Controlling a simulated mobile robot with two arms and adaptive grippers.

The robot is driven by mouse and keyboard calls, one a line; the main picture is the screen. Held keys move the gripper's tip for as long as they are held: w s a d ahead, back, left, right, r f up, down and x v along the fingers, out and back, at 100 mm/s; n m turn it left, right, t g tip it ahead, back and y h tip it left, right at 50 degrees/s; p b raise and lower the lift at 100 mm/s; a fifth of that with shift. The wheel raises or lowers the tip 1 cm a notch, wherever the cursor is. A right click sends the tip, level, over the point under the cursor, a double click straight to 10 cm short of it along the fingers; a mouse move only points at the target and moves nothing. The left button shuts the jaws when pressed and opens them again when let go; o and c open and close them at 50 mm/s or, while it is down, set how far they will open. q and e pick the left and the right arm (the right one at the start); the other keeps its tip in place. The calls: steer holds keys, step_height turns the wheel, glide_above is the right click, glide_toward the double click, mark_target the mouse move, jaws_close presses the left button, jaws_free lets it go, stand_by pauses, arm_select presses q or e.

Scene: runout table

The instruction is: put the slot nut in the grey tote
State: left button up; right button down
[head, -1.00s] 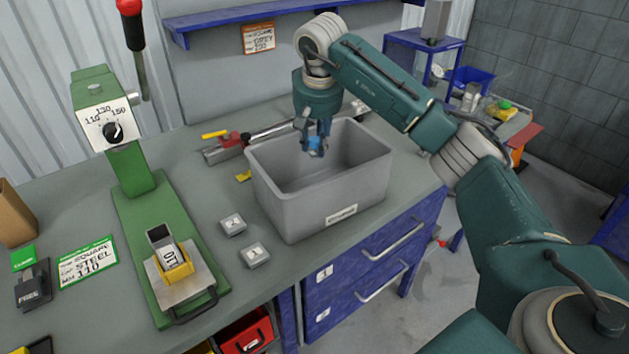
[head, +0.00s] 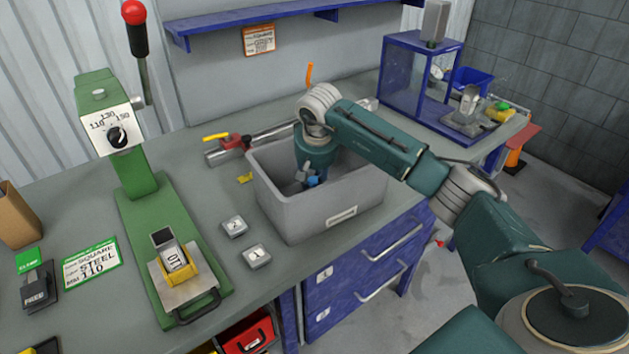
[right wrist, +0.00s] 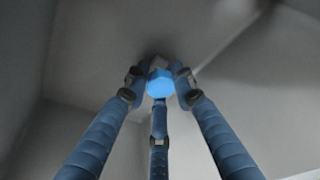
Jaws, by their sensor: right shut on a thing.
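The grey tote (head: 296,218) stands open on the bench, with a label on its front wall. My right gripper (head: 307,179) reaches down inside the tote, below its rim. Its three fingers are shut on the slot nut (right wrist: 160,83), a small bright blue faceted piece in the right wrist view. The slot nut also shows as a blue spot at the fingertips in the head view (head: 313,181). The gripper (right wrist: 159,90) holds it above the tote's floor or close to it; I cannot tell whether they touch. My left gripper is out of view.
A green press (head: 143,178) with a red-knobbed lever stands left of the tote. Two small numbered blocks (head: 235,227) lie between them. A clamp-like tool (head: 232,146) lies behind the tote. A blue-framed stand (head: 418,81) is at the back right.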

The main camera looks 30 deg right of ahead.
steer(key=shift+f, duration=0.1)
steer(key=c, duration=1.4)
jaws_free()
steer(key=shift+c, duration=0.2)
steer(key=shift+r, duration=0.25)
steer(key=shift+s+r, duration=0.1)
steer(key=shift+r, duration=0.25)
steer(key=b+v, duration=0.1)
steer(key=v, duration=1)
steer(key=shift+b, duration=0.3)
steer(key=shift+a, duration=0.1)
